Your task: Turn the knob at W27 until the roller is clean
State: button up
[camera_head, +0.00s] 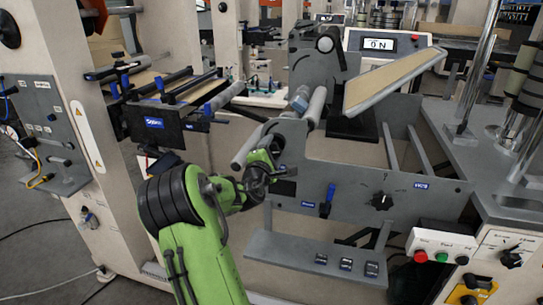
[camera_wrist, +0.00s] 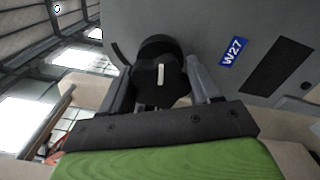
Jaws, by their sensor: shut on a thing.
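A black knob (camera_wrist: 160,80) with a white pointer mark sits on a grey panel beside a blue W27 label (camera_wrist: 233,52) in the wrist view. My gripper (camera_wrist: 160,88) is shut on the knob, one finger on each side of it. In the head view, my gripper (camera_head: 272,150) is at the left end of the grey machine plate, and the knob is hidden behind it. Grey rollers (camera_head: 250,143) show just above and beside my gripper; I cannot tell how clean they are.
To the right on the same plate are a black dial (camera_head: 382,201) and a blue lever (camera_head: 328,198). A grey shelf (camera_head: 300,254) juts out below. A box with red and green buttons (camera_head: 440,245) stands at right. A blue-labelled black unit (camera_head: 160,125) is at left.

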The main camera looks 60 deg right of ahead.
jog(key=shift+f+m+b, duration=0.15)
jog(key=shift+m+b, duration=2.05)
jog(key=shift+m, duration=0.7)
jog(key=m, duration=0.6)
jog(key=shift+m, duration=0.3)
jog(key=o, duration=1)
jog(key=shift+o, duration=0.2)
jog(key=s+a, duration=0.1)
jog(key=a, duration=0.6)
